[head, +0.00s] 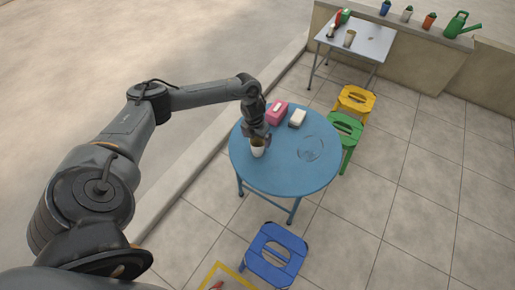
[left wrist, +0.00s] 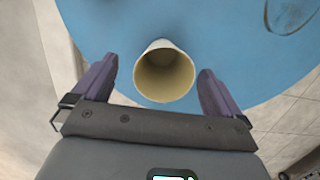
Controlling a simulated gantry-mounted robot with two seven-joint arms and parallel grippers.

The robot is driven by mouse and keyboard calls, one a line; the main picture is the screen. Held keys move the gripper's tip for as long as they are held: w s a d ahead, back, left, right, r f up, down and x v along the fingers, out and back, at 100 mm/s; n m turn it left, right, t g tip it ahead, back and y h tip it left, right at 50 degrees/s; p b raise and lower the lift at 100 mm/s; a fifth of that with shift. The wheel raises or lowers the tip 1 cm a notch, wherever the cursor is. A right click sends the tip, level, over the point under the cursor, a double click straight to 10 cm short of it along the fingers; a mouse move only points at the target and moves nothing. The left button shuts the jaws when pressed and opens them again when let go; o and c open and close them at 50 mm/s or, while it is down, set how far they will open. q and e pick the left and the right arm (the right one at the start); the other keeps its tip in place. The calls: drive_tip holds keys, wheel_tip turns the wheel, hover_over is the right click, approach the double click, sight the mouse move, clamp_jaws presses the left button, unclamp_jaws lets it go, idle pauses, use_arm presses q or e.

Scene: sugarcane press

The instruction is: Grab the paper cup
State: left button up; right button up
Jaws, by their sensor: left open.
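A paper cup (head: 257,150), pale outside with a tan inside, stands upright on the round blue table (head: 285,178). My left gripper (head: 257,134) is just above the cup in the head view. In the left wrist view the cup (left wrist: 164,72) shows its open mouth between and a little beyond the two spread fingers of my left gripper (left wrist: 158,85). There is a gap on each side, and no finger visibly touches the cup. The gripper partly hides the cup's top in the head view. My right gripper is not in view.
A pink box (head: 277,113), a white box (head: 297,118) and a clear round dish (head: 311,148) are on the blue table. Yellow (head: 354,102), green (head: 345,129) and blue (head: 274,254) stools stand around it. A grey table (head: 370,43) is behind.

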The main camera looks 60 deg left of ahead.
sight(258, 144)
use_arm(q)
drive_tip(key=f, duration=0.1)
drive_tip(key=f+b, duration=0.1)
drive_tip(key=f, duration=0.1)
drive_tip(key=f+b, duration=0.1)
drive_tip(key=shift+w+d+f, duration=0.2)
drive_tip(key=shift+d+f, duration=0.05)
drive_tip(key=shift+f, duration=0.1)
drive_tip(key=shift+r, duration=0.1)
drive_tip(key=shift+c, duration=0.8)
drive_tip(key=c, duration=0.9)
